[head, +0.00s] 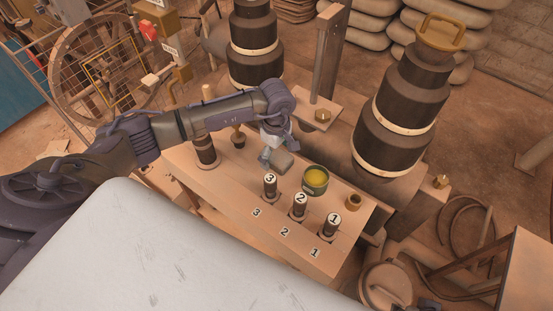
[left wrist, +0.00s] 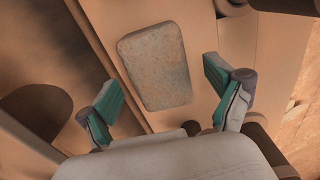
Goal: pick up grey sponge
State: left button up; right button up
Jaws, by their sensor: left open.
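The grey sponge (head: 282,162) lies on the wooden bench top (head: 230,185), just beside my left gripper (head: 268,155). In the left wrist view the sponge (left wrist: 155,66) is a rounded grey-brown block, seen from above. My left gripper (left wrist: 163,98) is open, with its green-padded fingers spread to either side of the sponge's near end. The fingers look apart from the sponge, and nothing is between them. I cannot tell the exact height of the fingers over the bench. My right gripper is not in view.
Several dark cylinders numbered 3 (head: 270,186), 2 (head: 299,206) and 1 (head: 331,225) stand along the bench's front. An open tin with yellow contents (head: 315,180) stands right of the sponge. A dark cylinder (head: 205,150) stands to the left. Large dark stepped columns (head: 398,110) rise behind.

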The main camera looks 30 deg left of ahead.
pick_arm(q)
jog(key=shift+f, duration=0.85)
jog(key=c, duration=1.1)
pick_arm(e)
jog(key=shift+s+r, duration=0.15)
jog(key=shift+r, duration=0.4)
pick_arm(q)
jog(key=shift+r, duration=0.1)
jog(key=shift+r, duration=0.55)
notch_tip(320, 180, up, 3)
jog(key=shift+w+f+p, duration=0.1)
jog(key=shift+p, duration=0.3)
jog(key=d+r, duration=0.2)
jog(key=d, duration=0.2)
jog(key=d+r, duration=0.2)
jog(key=d, duration=0.1)
jog(key=s+d+r+p, duration=0.1)
jog(key=d+r, duration=0.2)
jog(key=d, duration=0.1)
jog(key=shift+d, duration=0.35)
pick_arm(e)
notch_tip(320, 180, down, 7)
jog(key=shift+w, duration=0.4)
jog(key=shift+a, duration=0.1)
